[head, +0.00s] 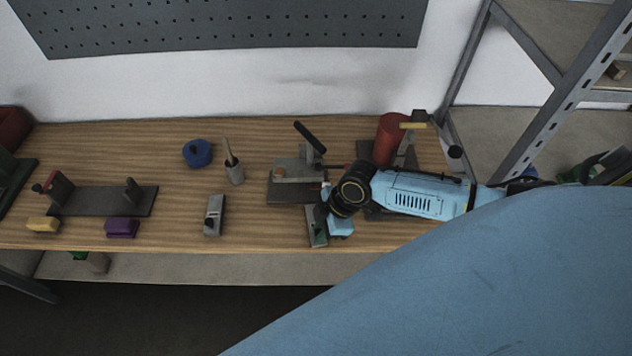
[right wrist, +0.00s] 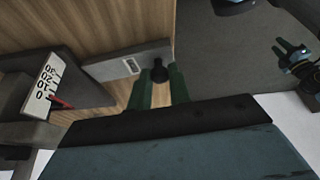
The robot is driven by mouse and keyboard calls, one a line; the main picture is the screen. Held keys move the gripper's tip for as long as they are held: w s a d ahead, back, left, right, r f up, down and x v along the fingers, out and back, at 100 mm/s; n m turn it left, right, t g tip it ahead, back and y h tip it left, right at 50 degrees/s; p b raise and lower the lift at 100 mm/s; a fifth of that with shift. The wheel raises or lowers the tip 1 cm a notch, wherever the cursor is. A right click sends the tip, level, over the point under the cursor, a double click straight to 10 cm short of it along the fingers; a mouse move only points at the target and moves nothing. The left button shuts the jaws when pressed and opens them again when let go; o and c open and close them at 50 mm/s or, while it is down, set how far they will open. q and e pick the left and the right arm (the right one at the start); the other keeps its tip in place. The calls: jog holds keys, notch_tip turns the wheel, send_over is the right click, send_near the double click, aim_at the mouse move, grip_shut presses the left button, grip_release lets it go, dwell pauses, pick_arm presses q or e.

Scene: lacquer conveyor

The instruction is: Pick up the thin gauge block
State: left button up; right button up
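A flat grey block with a pale label (right wrist: 131,65) lies on the bench near its front edge. It looks like the thin gauge block. In the head view it (head: 312,227) is partly covered by my right gripper (head: 326,230). In the right wrist view a small dark knob sits at the block's end, between the green fingers of my right gripper (right wrist: 160,84). These fingers look open around the knob; contact is unclear. A thicker grey block (head: 214,216) lies further left. My left gripper (right wrist: 288,50) shows open and empty in the right wrist view, over the floor.
A grey stand with a black lever (head: 293,190) is just behind the right gripper. Its numbered scale (right wrist: 45,86) shows in the right wrist view. A red cylinder (head: 390,138) stands behind my right arm. The bench (head: 265,232) is clear between the two blocks.

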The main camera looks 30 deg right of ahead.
grip_shut()
jog(key=shift+r, duration=0.2)
